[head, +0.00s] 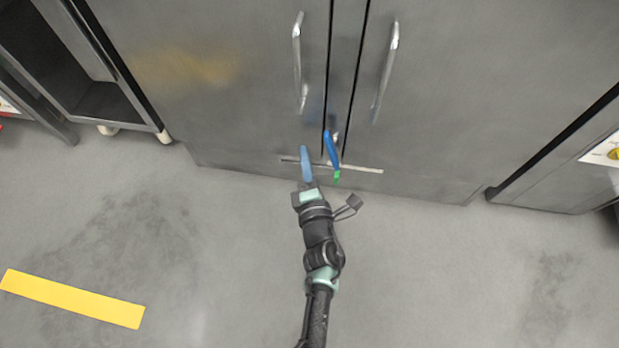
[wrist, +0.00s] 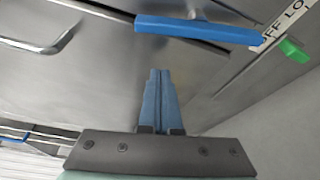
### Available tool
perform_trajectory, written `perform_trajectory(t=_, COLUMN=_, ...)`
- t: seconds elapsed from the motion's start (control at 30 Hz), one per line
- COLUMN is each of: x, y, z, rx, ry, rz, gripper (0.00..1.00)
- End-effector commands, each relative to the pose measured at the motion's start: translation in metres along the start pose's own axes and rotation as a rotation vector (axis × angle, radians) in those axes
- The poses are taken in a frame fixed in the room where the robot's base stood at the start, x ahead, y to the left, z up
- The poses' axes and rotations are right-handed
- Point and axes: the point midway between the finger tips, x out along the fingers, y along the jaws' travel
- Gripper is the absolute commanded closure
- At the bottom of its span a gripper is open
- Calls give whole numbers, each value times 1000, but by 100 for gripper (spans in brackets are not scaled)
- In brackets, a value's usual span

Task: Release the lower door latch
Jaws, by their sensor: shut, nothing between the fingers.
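The lower door latch has a blue lever (head: 331,148) at the bottom of the seam between two steel cabinet doors. In the wrist view the blue lever (wrist: 195,31) lies across the top, beyond my fingertips. A green piece (head: 337,174) sits by its lower end, and this green piece also shows in the wrist view (wrist: 294,50). A white label strip (wrist: 283,24) there has partly hidden lettering. My gripper (head: 305,150) has blue fingers pressed together and empty, just left of the lever. In the wrist view my gripper (wrist: 160,72) appears apart from the lever.
The steel cabinet (head: 220,90) has two vertical handles, left (head: 298,62) and right (head: 385,70), above the latch. An open steel shelf unit (head: 85,65) stands at left. Other equipment (head: 570,160) stands at right. The grey floor is clear, with a yellow stripe (head: 75,298).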

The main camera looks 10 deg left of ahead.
Motion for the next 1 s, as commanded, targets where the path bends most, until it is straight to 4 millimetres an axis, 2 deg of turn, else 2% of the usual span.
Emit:
perform_trajectory(t=0.03, x=13, y=-4, z=-1, rx=-2, ry=1, rz=4, gripper=100)
perform_trajectory(t=0.1, x=26, y=-3, z=0, rx=-3, ry=0, rz=3, gripper=100)
perform_trajectory(t=0.2, x=15, y=2, z=19, rx=-1, ry=-5, rz=-2, gripper=100)
perform_trajectory(t=0.33, x=10, y=1, z=31, rx=0, ry=-4, rz=0, gripper=100)
perform_trajectory(t=0.83, x=7, y=0, z=39, rx=5, ry=-1, rz=1, gripper=100)
perform_trajectory(t=1.0, x=3, y=-1, z=51, rx=115, ry=-4, rz=38, gripper=100)
